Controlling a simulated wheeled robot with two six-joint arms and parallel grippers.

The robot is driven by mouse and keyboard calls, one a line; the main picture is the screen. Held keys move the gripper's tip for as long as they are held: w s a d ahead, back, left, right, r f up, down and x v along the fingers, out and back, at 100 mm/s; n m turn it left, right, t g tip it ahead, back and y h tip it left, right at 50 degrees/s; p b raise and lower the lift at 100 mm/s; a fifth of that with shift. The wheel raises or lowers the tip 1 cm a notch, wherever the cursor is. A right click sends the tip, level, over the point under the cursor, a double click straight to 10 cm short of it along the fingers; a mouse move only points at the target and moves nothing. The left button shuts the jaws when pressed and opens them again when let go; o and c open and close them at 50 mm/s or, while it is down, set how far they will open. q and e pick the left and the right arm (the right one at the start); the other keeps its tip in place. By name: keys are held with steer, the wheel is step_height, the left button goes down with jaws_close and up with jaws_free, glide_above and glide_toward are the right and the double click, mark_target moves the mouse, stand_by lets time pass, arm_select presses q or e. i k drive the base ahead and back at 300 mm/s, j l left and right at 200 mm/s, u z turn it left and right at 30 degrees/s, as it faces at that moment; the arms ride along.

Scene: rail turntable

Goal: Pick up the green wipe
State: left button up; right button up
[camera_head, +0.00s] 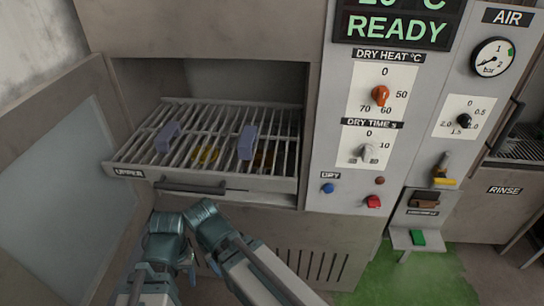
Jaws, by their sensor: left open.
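The green wipe (418,237) is a small flat green piece. It lies on a small grey shelf (407,243) below a dispenser box, at the lower right. My left gripper (188,255) is low in the picture, left of the middle, in front of the cabinet under the drying rack. Its jaws are small and partly hidden by my arm, and nothing shows in them. It is far to the left of the wipe and apart from it. I do not make out my right gripper.
A pulled-out wire rack (130,160) holds two purple-grey blocks (167,137) (247,142). An open door (65,160) stands at the left. The control panel (325,150) has knobs and buttons. A gauge (492,57) and yellow-handled valve (443,180) are at right. Green floor (415,280) is clear.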

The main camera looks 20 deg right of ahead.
mark_target(417, 237)
steer(key=z, duration=2.25)
steer(key=i+l+u, duration=0.1)
steer(key=u, duration=0.25)
steer(key=i+l+u, duration=0.1)
steer(key=u, duration=0.25)
steer(key=i+l+u, duration=0.15)
steer(key=l, duration=0.25)
steer(key=i+l+u, duration=0.15)
steer(key=l, duration=0.25)
steer(key=i+l+u, duration=0.15)
steer(key=l, duration=0.25)
steer(key=i+l, duration=0.1)
steer(key=l, duration=0.35)
steer(key=i+l, duration=0.15)
steer(key=l, duration=0.35)
steer(key=i+l, duration=0.1)
steer(key=l, duration=0.35)
steer(key=i+l+u, duration=0.1)
steer(key=l, duration=0.4)
